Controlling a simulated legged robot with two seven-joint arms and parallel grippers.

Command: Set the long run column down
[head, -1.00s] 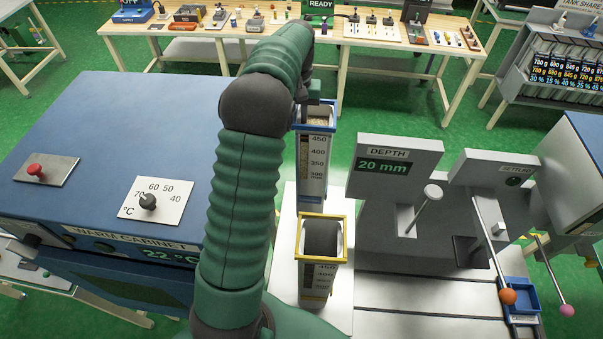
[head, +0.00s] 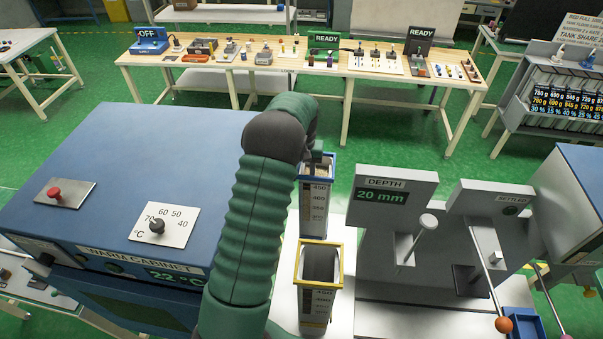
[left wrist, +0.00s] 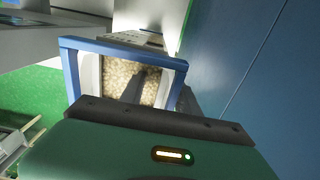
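A tall clear column with a blue rim (head: 314,205) and a printed scale stands upright behind a similar column with a yellow rim (head: 319,280) in the head view. Nothing marks either as the long run column. The left wrist view shows the blue rim (left wrist: 75,75) around pale grains (left wrist: 118,76), with a dark bar across the mouth. My left gripper (head: 318,160) is at the blue rim and appears shut on that column; its fingertips are mostly hidden. The column's foot is hidden behind the yellow-rimmed column, so contact below cannot be told. My right gripper is out of view.
The blue cabinet (head: 120,180) stands left of my arm. The grey depth stand (head: 396,200) is close on the right, with a lever and a settling unit (head: 490,200) beside it. A white surface (head: 344,262) lies around the columns. A wooden bench (head: 345,75) is far behind.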

